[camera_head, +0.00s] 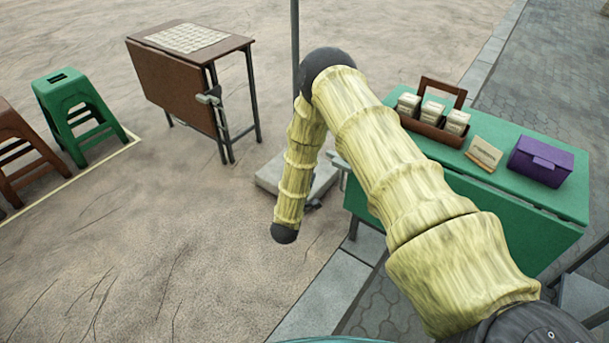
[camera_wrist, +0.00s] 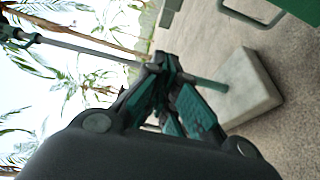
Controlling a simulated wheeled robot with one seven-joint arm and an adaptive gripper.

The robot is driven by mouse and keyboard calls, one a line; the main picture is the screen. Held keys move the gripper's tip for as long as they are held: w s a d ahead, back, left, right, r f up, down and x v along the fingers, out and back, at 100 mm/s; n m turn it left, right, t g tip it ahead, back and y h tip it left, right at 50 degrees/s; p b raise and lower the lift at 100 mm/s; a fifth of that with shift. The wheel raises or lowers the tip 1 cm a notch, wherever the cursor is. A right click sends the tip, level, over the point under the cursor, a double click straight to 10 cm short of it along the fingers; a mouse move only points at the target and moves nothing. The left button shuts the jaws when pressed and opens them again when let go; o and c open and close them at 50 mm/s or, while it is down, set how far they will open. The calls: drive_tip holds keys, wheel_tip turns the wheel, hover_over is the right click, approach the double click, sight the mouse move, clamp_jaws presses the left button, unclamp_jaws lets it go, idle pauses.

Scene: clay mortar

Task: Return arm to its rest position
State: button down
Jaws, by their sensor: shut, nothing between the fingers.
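My arm, clad in pale yellow bamboo-like sleeves, reaches up from the lower right of the head view, bends at a dark joint and hangs down to a dark rounded joint. My gripper (camera_wrist: 166,66) shows in the wrist view as dark fingers with green pads. The fingers are shut and empty. In the head view the gripper is mostly hidden behind the arm's lower end, so I cannot make out its fingers there.
A green table (camera_head: 545,203) at right bears a wooden rack (camera_head: 443,133), a small card (camera_head: 484,152) and a purple box (camera_head: 541,161). Near my arm stands a pole (camera_head: 295,40) on a pale block (camera_wrist: 262,82). A brown folding table (camera_head: 172,88) and green stool (camera_head: 75,105) stand left. Ground at lower left is clear.

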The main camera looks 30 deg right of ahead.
drive_tip(key=s+a+f+m+g+y, duration=0.2)
drive_tip(key=s+a+f+y, duration=0.3)
drive_tip(key=s, duration=0.3)
drive_tip(key=s+a+f+m+g+y, duration=0.1)
drive_tip(key=s+a+f+g+y, duration=0.1)
drive_tip(key=s+a+f+y, duration=0.35)
drive_tip(key=s+a+f+m+g+y, duration=0.1)
drive_tip(key=s+g, duration=0.1)
drive_tip(key=s, duration=0.5)
drive_tip(key=s+a+f+m+g, duration=0.1)
drive_tip(key=s+m+g, duration=0.1)
drive_tip(key=s, duration=0.5)
drive_tip(key=s+a+f+m+g+y, duration=0.1)
drive_tip(key=s+f+g, duration=0.1)
drive_tip(key=s, duration=0.6)
drive_tip(key=s+r+m+g, duration=0.3)
drive_tip(key=s, duration=0.7)
wheel_tip(320, 180, up, 16)
drive_tip(key=p, duration=1.6)
drive_tip(key=shift+a+r+p, duration=0.2)
drive_tip(key=shift+a+p, duration=0.1)
drive_tip(key=shift+a, duration=0.1)
